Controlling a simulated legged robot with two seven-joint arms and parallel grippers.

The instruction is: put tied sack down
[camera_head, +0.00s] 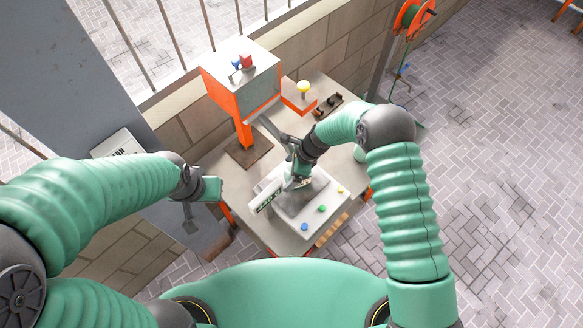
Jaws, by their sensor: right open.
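The grey sack (292,205) appears to lie on a white platform (318,225) on the table, partly hidden under my right gripper. My right gripper (298,182) is open, pointing down right at the sack's upper part. Whether its fingers touch the sack is too small to tell. The sack's tie cannot be made out.
The white platform has blue, green and yellow buttons along its front. An orange and white machine (243,80) stands behind it on the table (232,187). A yellow knob (303,87) is at the back. An orange reel (413,18) hangs upper right.

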